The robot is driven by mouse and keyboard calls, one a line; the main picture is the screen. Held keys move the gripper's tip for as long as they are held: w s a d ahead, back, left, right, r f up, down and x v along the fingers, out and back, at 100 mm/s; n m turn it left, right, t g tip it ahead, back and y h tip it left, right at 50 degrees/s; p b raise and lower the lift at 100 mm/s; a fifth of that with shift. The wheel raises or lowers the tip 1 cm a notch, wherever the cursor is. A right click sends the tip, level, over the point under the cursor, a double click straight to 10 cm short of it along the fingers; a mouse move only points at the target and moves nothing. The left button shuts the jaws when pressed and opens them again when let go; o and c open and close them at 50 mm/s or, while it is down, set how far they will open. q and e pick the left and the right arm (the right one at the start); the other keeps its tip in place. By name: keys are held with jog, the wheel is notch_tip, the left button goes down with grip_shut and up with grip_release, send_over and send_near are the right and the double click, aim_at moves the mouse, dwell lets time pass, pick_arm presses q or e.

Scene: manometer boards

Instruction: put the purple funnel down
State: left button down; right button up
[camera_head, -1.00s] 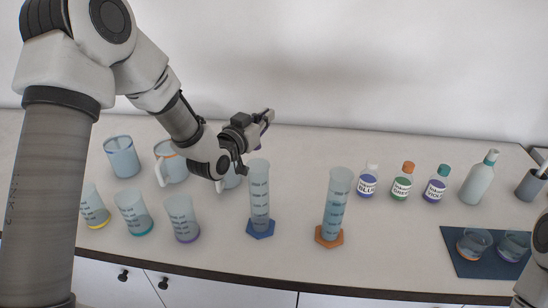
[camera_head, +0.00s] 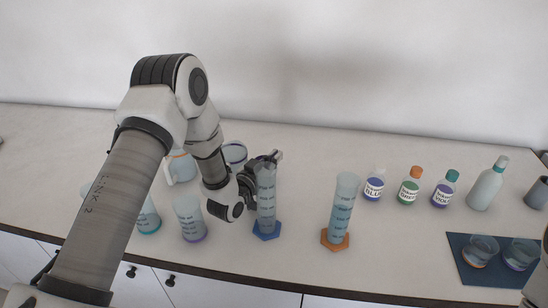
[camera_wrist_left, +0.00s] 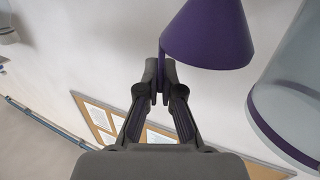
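The purple funnel (camera_wrist_left: 208,38) shows large at the top of the left wrist view, its wide edge downward in that picture. My left gripper (camera_wrist_left: 160,80) has its fingertips closed on a thin purple part beside the funnel's wide edge. In the head view my left gripper (camera_head: 262,165) is low, behind the measuring cylinder with the blue base (camera_head: 266,200). I cannot make out the funnel there. My right gripper is not in view; only a piece of my right arm shows at the right edge.
A clear vessel with a purple band (camera_wrist_left: 290,85) is close to the funnel's right in the wrist view. A cylinder with an orange base (camera_head: 340,210), ink bottles (camera_head: 408,187) and a blue mat with two glasses (camera_head: 468,270) stand rightward. Bare counter lies behind.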

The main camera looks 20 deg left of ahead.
pick_arm(q)
jog(key=c, duration=1.6)
grip_release()
jog(key=shift+s, duration=0.1)
jog(key=shift+o, duration=1.4)
jog(key=shift+f, duration=0.15)
jog(key=shift+r+p, duration=0.45)
jog(key=s+a+b, duration=0.1)
jog(key=s+b, duration=0.2)
jog(key=s, duration=0.8)
jog(key=shift+s+a, duration=0.2)
jog(key=shift+s, duration=0.15)
